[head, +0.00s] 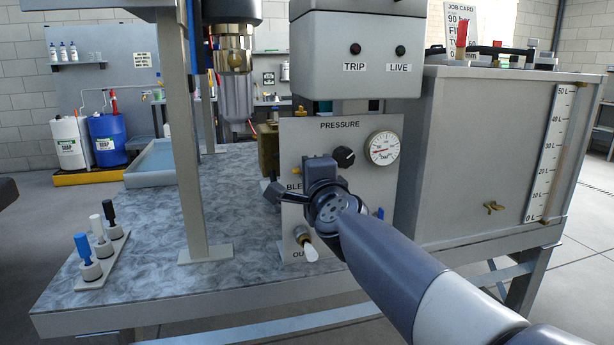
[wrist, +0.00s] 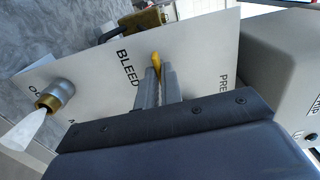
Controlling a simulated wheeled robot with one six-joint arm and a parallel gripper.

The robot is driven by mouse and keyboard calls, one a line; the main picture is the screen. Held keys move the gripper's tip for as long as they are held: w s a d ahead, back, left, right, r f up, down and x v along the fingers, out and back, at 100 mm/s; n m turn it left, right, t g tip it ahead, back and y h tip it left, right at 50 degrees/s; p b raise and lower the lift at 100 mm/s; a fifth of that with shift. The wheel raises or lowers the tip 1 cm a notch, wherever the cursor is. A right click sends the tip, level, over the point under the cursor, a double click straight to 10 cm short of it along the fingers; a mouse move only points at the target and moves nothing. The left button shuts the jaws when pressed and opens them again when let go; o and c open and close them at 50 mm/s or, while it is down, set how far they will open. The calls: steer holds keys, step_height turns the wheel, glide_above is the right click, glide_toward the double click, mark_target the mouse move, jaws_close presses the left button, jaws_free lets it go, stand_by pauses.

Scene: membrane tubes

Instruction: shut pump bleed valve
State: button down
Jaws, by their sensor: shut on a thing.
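The bleed valve's yellow handle (wrist: 156,62) shows in the wrist view, beside the word BLEED on the grey pressure panel (wrist: 200,50). My gripper (wrist: 157,85) is shut on this handle, its two grey fingers close together at the panel. Only a thin yellow part shows past the fingers; the rest is hidden. In the head view my wrist and gripper cover the valve and part of the BLEED label on the panel (head: 302,140). The pressure gauge (head: 383,148) and a black knob (head: 344,157) sit above the wrist.
A brass outlet with a white nozzle (head: 310,250) sticks out low on the panel; it also shows in the wrist view (wrist: 50,100). A steel post (head: 190,150) stands left. A tank (head: 480,150) stands right. Several capped holders (head: 97,243) sit at the bench's left front.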

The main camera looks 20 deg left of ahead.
steer(key=shift+m, duration=0.3)
steer(key=c, duration=1.6)
jaws_free()
steer(key=p+v, duration=0.1)
steer(key=v, duration=0.9)
steer(key=shift+s+d, duration=0.2)
steer(key=shift+s, duration=0.15)
steer(key=shift+b+x, duration=0.55)
steer(key=shift+x, duration=4.85)
